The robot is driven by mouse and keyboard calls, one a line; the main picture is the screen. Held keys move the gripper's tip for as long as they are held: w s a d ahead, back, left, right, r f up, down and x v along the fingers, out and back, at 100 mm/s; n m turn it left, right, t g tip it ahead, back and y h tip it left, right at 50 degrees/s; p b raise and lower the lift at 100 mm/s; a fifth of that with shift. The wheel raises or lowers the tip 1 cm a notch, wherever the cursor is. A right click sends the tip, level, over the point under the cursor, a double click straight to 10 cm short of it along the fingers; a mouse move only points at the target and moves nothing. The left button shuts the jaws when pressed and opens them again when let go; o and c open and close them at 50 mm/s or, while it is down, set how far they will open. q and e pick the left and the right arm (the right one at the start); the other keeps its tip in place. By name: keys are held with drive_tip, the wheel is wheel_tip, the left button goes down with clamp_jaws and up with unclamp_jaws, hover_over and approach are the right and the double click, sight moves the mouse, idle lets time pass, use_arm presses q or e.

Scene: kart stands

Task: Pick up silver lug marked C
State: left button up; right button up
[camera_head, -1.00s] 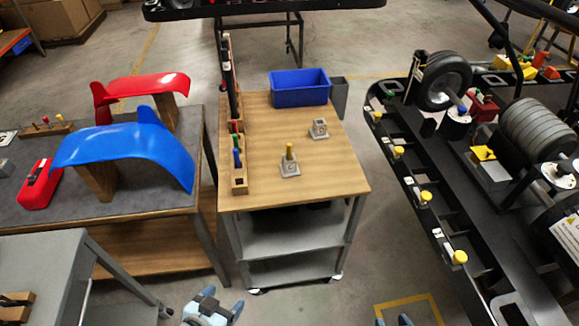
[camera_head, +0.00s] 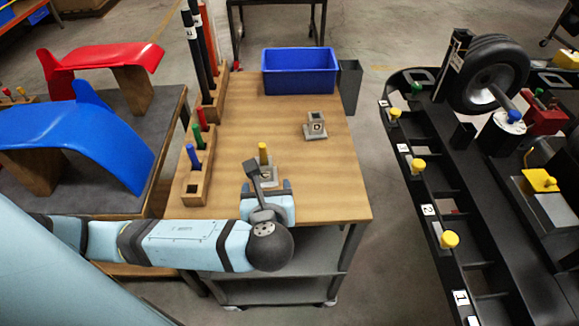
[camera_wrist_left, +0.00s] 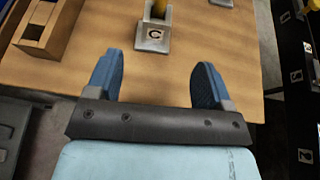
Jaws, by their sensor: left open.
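The silver lug marked C (camera_wrist_left: 153,38) stands on the wooden cart top, with a yellow-topped peg (camera_wrist_left: 160,8) upright in it. In the head view the lug (camera_head: 268,174) is partly hidden behind my left gripper (camera_head: 266,187). In the left wrist view my left gripper (camera_wrist_left: 156,68) is open and empty, its two blue fingers apart. The lug is just ahead of the fingertips, between their lines, and not between the fingers. My right gripper is not in view.
A second silver lug (camera_head: 316,127) stands farther back to the right. A wooden peg block (camera_head: 193,183) with coloured pegs is on the left, and a blue bin (camera_head: 299,72) at the back. The black kart frame (camera_head: 443,200) is to the right.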

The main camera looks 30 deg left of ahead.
sight(264, 165)
use_arm(q)
drive_tip(key=x, duration=0.7)
drive_tip(key=shift+s+a+r+b, duration=0.1)
drive_tip(key=shift+s+a+b, duration=0.1)
drive_tip(key=shift+b, duration=0.15)
drive_tip(key=shift+b+x, duration=0.45)
drive_tip(key=shift+x, duration=2.75)
drive_tip(key=shift+d, duration=0.15)
drive_tip(key=c, duration=1.1)
drive_tip(key=shift+c, duration=0.5)
drive_tip(key=shift+r, duration=0.15)
